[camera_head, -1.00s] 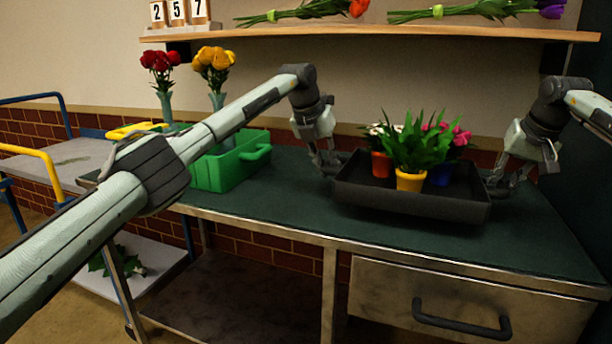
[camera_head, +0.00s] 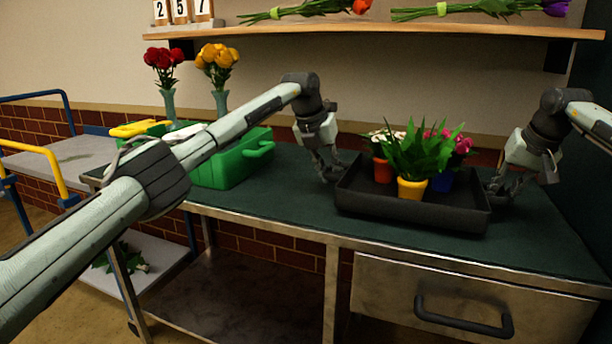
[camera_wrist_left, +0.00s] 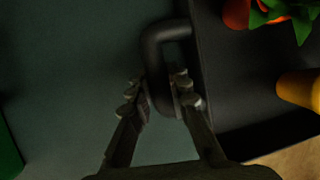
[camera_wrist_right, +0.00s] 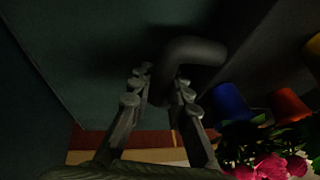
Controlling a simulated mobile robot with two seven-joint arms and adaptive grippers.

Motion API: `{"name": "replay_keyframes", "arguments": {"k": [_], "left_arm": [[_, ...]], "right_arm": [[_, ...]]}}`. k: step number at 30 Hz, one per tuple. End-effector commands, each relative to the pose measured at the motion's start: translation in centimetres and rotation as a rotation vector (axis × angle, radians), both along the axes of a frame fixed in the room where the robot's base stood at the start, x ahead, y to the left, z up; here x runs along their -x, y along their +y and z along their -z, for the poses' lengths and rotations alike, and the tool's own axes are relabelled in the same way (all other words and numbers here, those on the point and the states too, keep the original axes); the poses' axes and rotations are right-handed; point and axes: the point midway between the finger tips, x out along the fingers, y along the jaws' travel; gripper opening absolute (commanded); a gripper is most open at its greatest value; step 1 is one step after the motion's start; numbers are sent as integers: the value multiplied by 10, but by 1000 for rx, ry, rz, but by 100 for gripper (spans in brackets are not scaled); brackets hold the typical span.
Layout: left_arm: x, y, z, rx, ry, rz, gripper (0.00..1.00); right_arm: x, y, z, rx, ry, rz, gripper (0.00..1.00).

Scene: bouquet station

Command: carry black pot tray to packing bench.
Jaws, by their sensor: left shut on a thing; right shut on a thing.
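The black pot tray (camera_head: 410,212) is level over the green top of the packing bench (camera_head: 290,205), very low; I cannot tell whether it touches. It holds an orange pot (camera_head: 383,170) with white flowers, a yellow pot (camera_head: 411,188) with a leafy green plant, and a blue pot (camera_head: 442,181) with pink flowers. My left gripper (camera_head: 332,173) is shut on the tray's left handle, a black loop (camera_wrist_left: 151,50) in the left wrist view. My right gripper (camera_head: 500,188) is shut on the right handle, which shows in the right wrist view (camera_wrist_right: 196,50).
A green crate (camera_head: 225,168) stands left on the bench, with vases of red (camera_head: 163,65) and yellow flowers (camera_head: 217,62) behind it. A wooden shelf (camera_head: 400,31) with cut flowers hangs above. A trolley (camera_head: 70,165) stands at left. Bench top between crate and tray is clear.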

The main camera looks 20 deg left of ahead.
Motion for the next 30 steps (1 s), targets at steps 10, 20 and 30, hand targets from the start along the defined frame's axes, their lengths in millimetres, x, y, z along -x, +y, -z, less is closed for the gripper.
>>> {"name": "replay_keyframes", "arguments": {"k": [10,20,30], "left_arm": [[-1,-2,13,3,-5,2,0],[0,-1,19,1,0,1,38],[0,0,19,0,0,0,38]], "right_arm": [[-1,1,13,-3,-5,-2,0],[0,0,19,-1,0,0,38],[0,0,19,0,0,0,38]]}}
